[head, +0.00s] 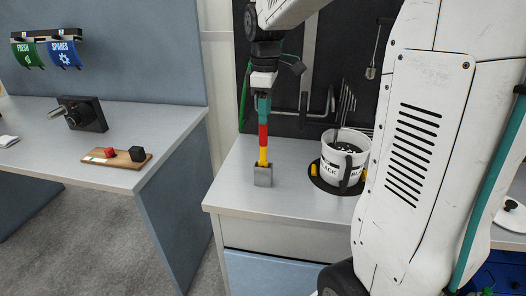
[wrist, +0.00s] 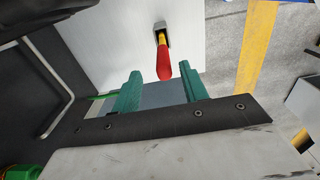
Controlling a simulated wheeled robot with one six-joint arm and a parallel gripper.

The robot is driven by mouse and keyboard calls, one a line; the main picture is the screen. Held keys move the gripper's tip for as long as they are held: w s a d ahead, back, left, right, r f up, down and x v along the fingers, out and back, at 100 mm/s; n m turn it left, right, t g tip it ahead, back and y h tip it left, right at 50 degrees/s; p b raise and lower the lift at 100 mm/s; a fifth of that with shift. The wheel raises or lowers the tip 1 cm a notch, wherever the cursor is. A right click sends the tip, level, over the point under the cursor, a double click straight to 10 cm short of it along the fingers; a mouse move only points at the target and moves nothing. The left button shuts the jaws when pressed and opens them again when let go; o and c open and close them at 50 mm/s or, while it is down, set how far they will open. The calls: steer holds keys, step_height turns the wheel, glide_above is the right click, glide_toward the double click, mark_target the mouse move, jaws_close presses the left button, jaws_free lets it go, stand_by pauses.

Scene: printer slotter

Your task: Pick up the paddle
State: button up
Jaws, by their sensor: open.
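The paddle, as I take it, is a stick with a red handle (head: 263,131) and a yellow lower part, standing upright in a small grey holder (head: 263,178) on the light worktop. In the wrist view the red handle (wrist: 163,60) points towards my gripper, and its yellow part (wrist: 161,37) enters the holder (wrist: 160,27). My gripper (head: 264,104) is open and points down right above the handle. Its teal fingers (wrist: 158,80) are spread to either side of the handle's end. Whether they touch it I cannot tell. The paddle's lower end is hidden in the holder.
A white bucket (head: 338,164) stands right of the holder on a dark round base. Tools hang on the dark back panel (head: 306,90). A left bench (head: 60,168) carries a wooden board (head: 117,158) with red and black blocks, across a floor gap.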

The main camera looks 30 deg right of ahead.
glide_above(263, 145)
steer(key=f, duration=0.5)
steer(key=shift+w+d, duration=0.35)
steer(key=shift+w, duration=0.05)
jaws_close()
steer(key=shift+r, duration=0.1)
